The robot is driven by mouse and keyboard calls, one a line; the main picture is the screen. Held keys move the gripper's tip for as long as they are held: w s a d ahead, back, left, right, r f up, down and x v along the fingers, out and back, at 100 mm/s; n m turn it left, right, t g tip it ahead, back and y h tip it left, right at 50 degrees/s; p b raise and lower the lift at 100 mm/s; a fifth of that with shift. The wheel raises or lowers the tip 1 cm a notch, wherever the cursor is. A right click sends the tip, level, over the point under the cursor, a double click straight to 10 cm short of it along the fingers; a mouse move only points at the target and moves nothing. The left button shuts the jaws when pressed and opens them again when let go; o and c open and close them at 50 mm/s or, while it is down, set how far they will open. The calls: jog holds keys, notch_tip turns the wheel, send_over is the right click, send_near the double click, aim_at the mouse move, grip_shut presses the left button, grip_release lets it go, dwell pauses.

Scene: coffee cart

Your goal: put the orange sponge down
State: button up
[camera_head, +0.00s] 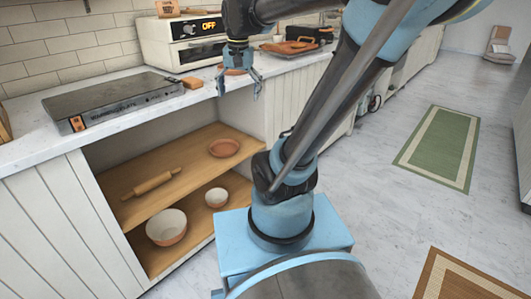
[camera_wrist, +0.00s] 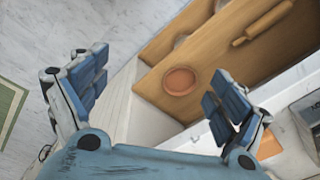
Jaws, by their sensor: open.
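My gripper (camera_head: 240,88) is open and empty, hanging at the front edge of the counter beside the white oven. In the wrist view its two blue fingers (camera_wrist: 152,95) are spread wide with nothing between them. An orange piece that looks like the sponge (camera_head: 235,71) lies on the counter behind my gripper, partly hidden by it. In the wrist view an orange patch, apparently the sponge (camera_wrist: 268,146), shows on the counter beyond the right finger, which covers part of it.
A griddle (camera_head: 115,102) and a small orange-brown block (camera_head: 192,82) lie on the counter left of my gripper, by the oven (camera_head: 180,42). Open shelves below hold a rolling pin (camera_head: 152,184), a terracotta plate (camera_head: 224,147) and two bowls. The floor at right is mostly clear.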

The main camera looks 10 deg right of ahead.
jog(key=s+d+f+n, duration=0.2)
jog(key=s+d+f, duration=0.1)
jog(key=s+f, duration=0.3)
jog(key=s+d+f+n+t, duration=0.1)
jog(key=s+d+f+n, duration=0.2)
jog(key=s+f, duration=0.4)
notch_tip(320, 180, down, 3)
jog(key=shift+s+f, duration=0.2)
jog(key=shift+w+f, duration=0.2)
jog(key=shift+w, duration=0.15)
jog(key=shift+c, duration=0.6)
